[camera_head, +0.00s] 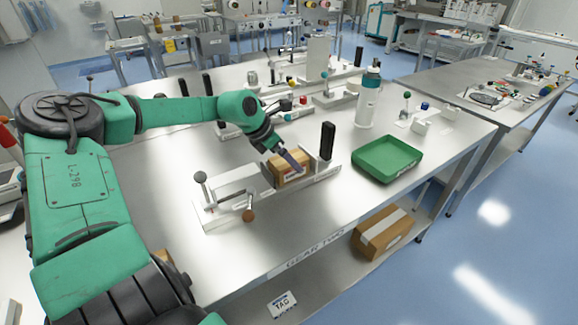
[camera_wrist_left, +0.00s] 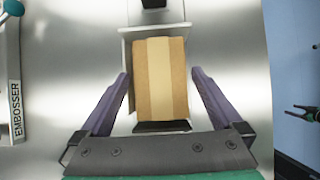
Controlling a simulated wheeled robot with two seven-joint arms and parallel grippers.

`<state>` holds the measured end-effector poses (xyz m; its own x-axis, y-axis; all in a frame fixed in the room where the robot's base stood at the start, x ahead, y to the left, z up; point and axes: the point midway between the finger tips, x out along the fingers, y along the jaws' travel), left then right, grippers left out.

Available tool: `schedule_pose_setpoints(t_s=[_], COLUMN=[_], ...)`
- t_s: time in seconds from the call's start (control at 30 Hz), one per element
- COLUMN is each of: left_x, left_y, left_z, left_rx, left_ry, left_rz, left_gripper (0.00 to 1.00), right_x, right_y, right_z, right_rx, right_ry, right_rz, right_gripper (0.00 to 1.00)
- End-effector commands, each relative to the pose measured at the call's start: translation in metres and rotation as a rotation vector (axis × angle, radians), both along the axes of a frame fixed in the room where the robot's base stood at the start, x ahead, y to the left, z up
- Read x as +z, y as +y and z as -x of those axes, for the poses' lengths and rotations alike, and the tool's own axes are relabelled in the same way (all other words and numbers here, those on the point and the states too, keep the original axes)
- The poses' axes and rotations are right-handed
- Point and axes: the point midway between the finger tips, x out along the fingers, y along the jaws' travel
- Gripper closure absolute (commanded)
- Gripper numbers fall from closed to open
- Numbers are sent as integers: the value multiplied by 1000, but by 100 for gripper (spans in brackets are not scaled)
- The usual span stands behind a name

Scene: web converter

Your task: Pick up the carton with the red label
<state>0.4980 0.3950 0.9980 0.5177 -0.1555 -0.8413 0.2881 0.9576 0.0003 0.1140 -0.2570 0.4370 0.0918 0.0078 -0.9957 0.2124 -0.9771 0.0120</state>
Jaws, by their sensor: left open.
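A small brown carton (camera_head: 290,167) with a red and white label on its front sits in a white fixture on the metal table. In the left wrist view the carton (camera_wrist_left: 161,78) shows from above with a pale tape strip along its middle; its label is hidden there. My left gripper (camera_head: 292,160) is at the carton from above. In the wrist view the open fingers (camera_wrist_left: 160,88) stand on either side of the carton, with a gap visible on each side.
A green tray (camera_head: 387,158) lies to the right of the carton. A black post (camera_head: 327,141) stands close beside the carton, and a white lever fixture (camera_head: 232,192) is at left. A white bottle (camera_head: 367,97) stands behind. A larger taped carton (camera_head: 383,233) lies on the lower shelf.

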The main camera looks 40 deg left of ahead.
Motion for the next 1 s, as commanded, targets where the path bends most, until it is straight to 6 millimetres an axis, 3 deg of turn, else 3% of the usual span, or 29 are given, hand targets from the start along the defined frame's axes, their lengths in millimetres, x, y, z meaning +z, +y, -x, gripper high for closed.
schedule_pose_setpoints(t_s=[0.03, 0.07, 0.2, 0.27, 0.53, 0.67, 0.87, 1.0], left_x=[0, 0, 0, 1, 3, 16, 68, 123], left_y=[0, 0, 0, 0, 0, 0, 1, 1], left_z=[0, 0, 0, 0, 0, -1, -1, 0], left_rx=[0, 0, 0, 0, 0, 0, 2, 2], left_ry=[0, 0, 0, 0, -1, -3, -6, -5], left_rz=[0, 0, 0, 0, 0, 0, -5, -5], left_gripper=[0, 8, 61, 80, 80, 80, 80, 80], right_x=[0, 0, 0, 0, 0, -3, -15, -20], right_y=[0, 0, 0, 0, -2, -3, -4, -5], right_z=[0, 0, 0, 0, 0, 0, 0, 0], right_rx=[0, 0, 1, 1, 1, 2, 1, 1], right_ry=[0, 0, 0, 0, 0, 0, 0, 1], right_rz=[0, 0, 0, 0, 2, 4, 6, 6], right_gripper=[33, 33, 33, 33, 33, 33, 33, 33])
